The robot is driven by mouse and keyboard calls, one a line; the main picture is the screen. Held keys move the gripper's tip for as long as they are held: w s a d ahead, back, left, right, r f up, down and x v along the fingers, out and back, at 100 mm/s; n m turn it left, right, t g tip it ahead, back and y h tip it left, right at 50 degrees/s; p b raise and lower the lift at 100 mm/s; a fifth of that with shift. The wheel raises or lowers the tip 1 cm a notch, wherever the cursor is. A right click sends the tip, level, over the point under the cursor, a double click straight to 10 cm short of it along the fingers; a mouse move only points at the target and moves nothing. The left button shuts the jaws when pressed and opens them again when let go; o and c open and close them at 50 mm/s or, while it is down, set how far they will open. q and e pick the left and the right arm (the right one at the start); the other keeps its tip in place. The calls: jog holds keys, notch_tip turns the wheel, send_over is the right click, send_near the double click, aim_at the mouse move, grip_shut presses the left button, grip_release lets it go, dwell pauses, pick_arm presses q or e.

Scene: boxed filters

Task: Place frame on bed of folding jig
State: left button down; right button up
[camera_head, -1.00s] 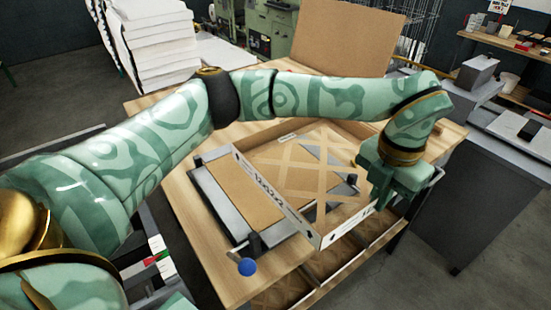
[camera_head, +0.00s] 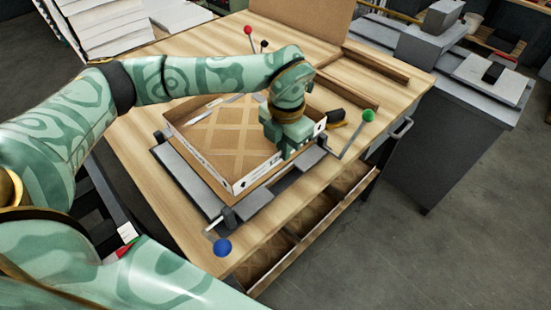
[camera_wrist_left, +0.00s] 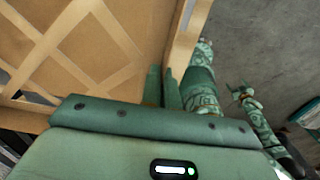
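The frame (camera_head: 212,174) is a shallow cardboard frame with pale lattice strips and a printed white strip along its wall. It lies over the bed of the folding jig (camera_head: 184,182), between dark corner posts, and looks nearly level; I cannot tell whether it rests fully on the bed. My left gripper (camera_head: 290,145) is at the frame's right wall. In the left wrist view its two fingers (camera_wrist_left: 162,87) are close together on the frame's wall (camera_wrist_left: 187,35). A patterned limb (camera_wrist_left: 255,112) in that view may be my right arm; its gripper state is unclear.
The jig's handles end in blue (camera_head: 222,247), green (camera_head: 369,115) and red (camera_head: 248,30) knobs. Lattice frames lie in a shelf (camera_head: 312,218) under the table. A cardboard sheet (camera_head: 300,18) stands at the back. Bare wood (camera_head: 165,225) shows at the left.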

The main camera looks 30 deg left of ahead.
aim_at(276, 171)
pick_arm(q)
jog(key=shift+s+a+f, duration=0.1)
jog(key=shift+a+f, duration=0.4)
jog(key=shift+f, duration=0.1)
jog(key=f, duration=0.1)
jog(key=a+f, duration=0.1)
jog(key=f, duration=0.1)
jog(key=shift+s+f, duration=0.1)
jog(key=shift+f, duration=0.05)
jog(key=shift+d+f, duration=0.1)
jog(key=shift+f, duration=0.45)
jog(key=c, duration=1.7)
grip_release()
notch_tip(276, 171, up, 12)
jog(key=shift+r, duration=0.15)
